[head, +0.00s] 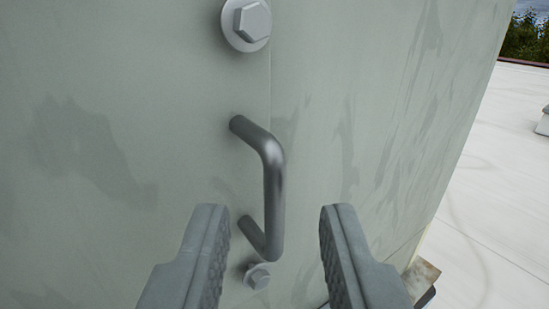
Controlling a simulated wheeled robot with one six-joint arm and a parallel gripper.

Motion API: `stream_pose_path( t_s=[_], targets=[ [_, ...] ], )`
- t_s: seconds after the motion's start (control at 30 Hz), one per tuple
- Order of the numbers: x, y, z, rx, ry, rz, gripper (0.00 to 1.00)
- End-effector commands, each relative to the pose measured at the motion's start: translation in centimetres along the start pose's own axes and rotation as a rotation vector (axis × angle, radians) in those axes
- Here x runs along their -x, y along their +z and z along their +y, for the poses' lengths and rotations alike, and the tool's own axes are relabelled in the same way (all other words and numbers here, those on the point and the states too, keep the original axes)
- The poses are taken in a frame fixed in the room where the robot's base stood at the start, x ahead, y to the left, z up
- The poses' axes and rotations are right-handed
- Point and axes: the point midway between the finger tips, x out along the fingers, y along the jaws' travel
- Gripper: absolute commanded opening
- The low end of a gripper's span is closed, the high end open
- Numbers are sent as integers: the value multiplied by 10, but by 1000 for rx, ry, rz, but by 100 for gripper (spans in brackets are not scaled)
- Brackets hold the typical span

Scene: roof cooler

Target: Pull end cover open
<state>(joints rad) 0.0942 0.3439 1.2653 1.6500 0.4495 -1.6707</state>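The end cover (110,150) is a pale grey-green, stained metal panel filling most of the head view. A dark grey bent-bar handle (274,190) stands upright on it near the middle. My gripper (278,222) is open, with one finger to the left and one to the right of the handle's lower part in the picture. The fingers do not visibly touch the handle. I cannot tell how far the bar is from the fingertips in depth. The cover looks flat against the unit, with a thin vertical seam beside the handle.
A large hex bolt with a washer (247,22) sits above the handle, and a smaller bolt (258,276) sits below it. A rusty bracket (421,278) shows at the unit's lower right. Pale open roof (495,180) lies to the right, with trees (525,38) beyond.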

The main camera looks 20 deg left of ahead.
Motion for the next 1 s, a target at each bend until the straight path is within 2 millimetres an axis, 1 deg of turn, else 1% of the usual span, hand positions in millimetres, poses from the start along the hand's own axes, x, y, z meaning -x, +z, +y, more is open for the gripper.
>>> stream_pose_path(
  t_s=[0.03,0.2,0.33,0.6,0.63,0.7,0.77,1.0],
  targets=[
    [-7,0,0,0,-1,0,30],
    [-19,0,0,0,0,0,30],
    [-23,0,0,-1,0,0,30],
    [-24,0,0,0,1,0,30],
    [-24,0,0,0,0,0,26],
    [-24,0,0,0,0,0,12],
    [-24,0,0,0,0,0,0],
    [-24,0,0,0,1,0,0]
  ],
)
